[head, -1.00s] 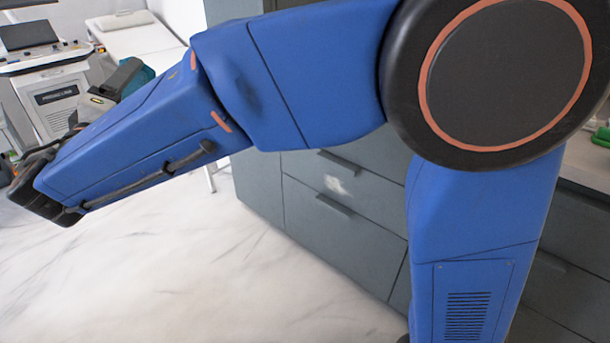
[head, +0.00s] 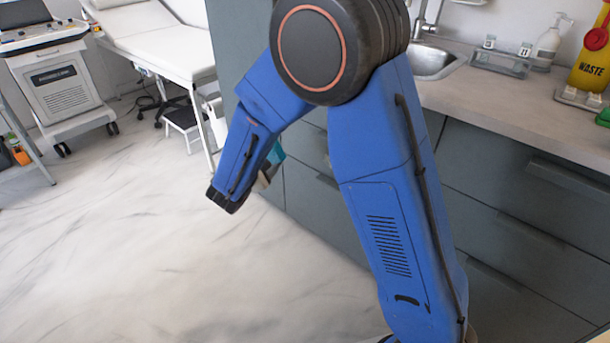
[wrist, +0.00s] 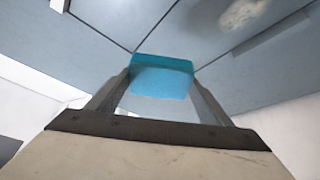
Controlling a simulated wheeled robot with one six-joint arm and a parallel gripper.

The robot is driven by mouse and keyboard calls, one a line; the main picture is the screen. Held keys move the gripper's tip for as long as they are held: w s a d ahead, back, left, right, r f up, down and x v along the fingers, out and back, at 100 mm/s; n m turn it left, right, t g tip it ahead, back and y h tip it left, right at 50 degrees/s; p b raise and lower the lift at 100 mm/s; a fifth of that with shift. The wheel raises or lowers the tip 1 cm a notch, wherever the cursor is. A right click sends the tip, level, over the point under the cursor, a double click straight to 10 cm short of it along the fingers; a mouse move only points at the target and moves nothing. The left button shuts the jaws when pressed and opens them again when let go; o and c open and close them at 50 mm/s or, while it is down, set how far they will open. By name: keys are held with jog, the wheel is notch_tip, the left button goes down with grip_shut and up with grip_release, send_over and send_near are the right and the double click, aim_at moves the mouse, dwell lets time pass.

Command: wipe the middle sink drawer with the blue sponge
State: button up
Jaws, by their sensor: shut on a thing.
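My gripper (wrist: 161,80) is shut on the blue sponge (wrist: 162,68), which sits between its two fingertips in the wrist view. In the head view my arm hides most of the gripper, and only a bit of the teal-blue sponge (head: 276,155) shows beside it. Grey drawer fronts (head: 308,205) under the sink counter stand just right of the gripper. A pale smudge (wrist: 243,12) marks a drawer front at the upper right of the wrist view, apart from the sponge in the picture. Whether the sponge touches the cabinet I cannot tell.
The sink (head: 436,62) is set in the counter (head: 490,95), with a soap bottle (head: 549,42) and yellow waste container (head: 592,62) to its right. A white couch (head: 150,40) and a wheeled machine (head: 62,90) stand behind. The marble floor (head: 120,240) at left is clear.

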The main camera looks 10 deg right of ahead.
jog(key=w+d+f+g, duration=0.1)
jog(key=d+f, duration=0.4)
jog(key=d, duration=0.3)
jog(key=w+d+f+g+h, duration=0.1)
jog(key=d+f, duration=0.4)
jog(key=d, duration=0.3)
jog(key=shift+d+n+h, duration=0.3)
jog(key=shift+w+d, duration=0.55)
jog(key=shift+d, duration=0.3)
dwell(0.6)
jog(key=shift+s, duration=0.1)
jog(key=s+d, duration=0.1)
jog(key=s, duration=0.1)
jog(key=s+d, duration=0.3)
jog(key=s, duration=0.1)
jog(key=shift+s+d, duration=0.15)
jog(key=shift+d, duration=0.15)
dwell(0.6)
